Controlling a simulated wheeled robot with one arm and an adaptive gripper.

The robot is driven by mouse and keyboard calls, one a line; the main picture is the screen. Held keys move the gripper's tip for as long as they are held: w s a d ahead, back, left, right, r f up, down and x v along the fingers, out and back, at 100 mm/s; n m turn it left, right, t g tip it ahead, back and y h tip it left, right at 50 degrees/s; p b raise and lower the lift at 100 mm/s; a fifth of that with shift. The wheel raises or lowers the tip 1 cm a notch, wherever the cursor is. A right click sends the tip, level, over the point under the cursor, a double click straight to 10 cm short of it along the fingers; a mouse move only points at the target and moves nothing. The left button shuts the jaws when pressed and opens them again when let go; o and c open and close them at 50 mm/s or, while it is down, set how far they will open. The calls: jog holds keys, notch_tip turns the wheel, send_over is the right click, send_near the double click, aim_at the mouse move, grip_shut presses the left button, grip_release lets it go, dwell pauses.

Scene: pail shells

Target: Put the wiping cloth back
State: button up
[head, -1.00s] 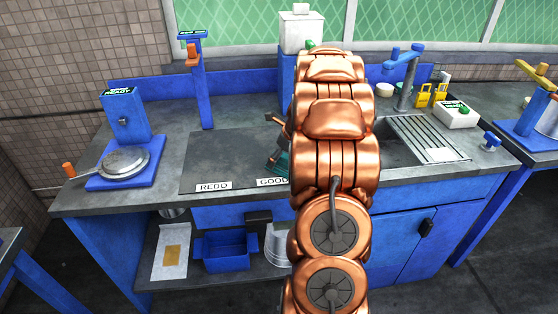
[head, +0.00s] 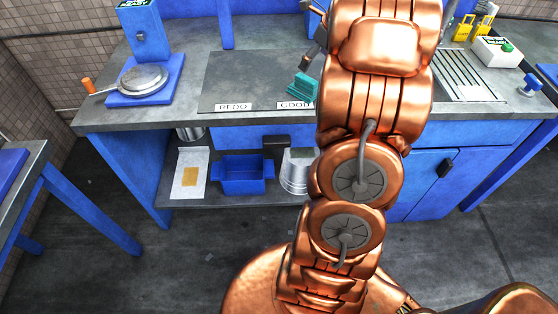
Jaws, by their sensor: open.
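A small teal, folded-looking thing (head: 302,88), which may be the wiping cloth, lies on the dark mat (head: 235,80) just behind the GOOD label. My arm hides its right side. My gripper (head: 312,52) is open, just above and behind the teal thing. It is partly hidden by my arm, and I see nothing between its fingers. I cannot tell whether the gripper touches the teal thing.
A blue scale-like stand with a round plate (head: 143,79) stands on the counter at left. A ribbed drainboard (head: 467,78) and a white box with a green button (head: 497,51) are at right. The lower shelf holds a blue bin (head: 247,174), a metal pail (head: 297,172) and a white tray (head: 190,173).

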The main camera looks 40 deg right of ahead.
jog(key=s+a+n+g+y, duration=0.15)
jog(key=s+a+n, duration=0.25)
jog(key=a+n, duration=0.65)
jog(key=s+a+n+g, duration=0.2)
jog(key=s+a+n, duration=0.3)
jog(key=a, duration=1.1)
jog(key=s+a+f+n+g+h, duration=0.1)
jog(key=s+a+n, duration=0.4)
jog(key=s+n, duration=0.3)
jog(key=s+a+f+n+g+h, duration=0.1)
jog(key=s+a+n, duration=0.4)
jog(key=s+n, duration=0.4)
jog(key=shift+s+a+f+n+g, duration=0.2)
jog(key=shift+s+a+n+g, duration=0.15)
jog(key=shift+n, duration=0.3)
jog(key=shift+r+p, duration=0.9)
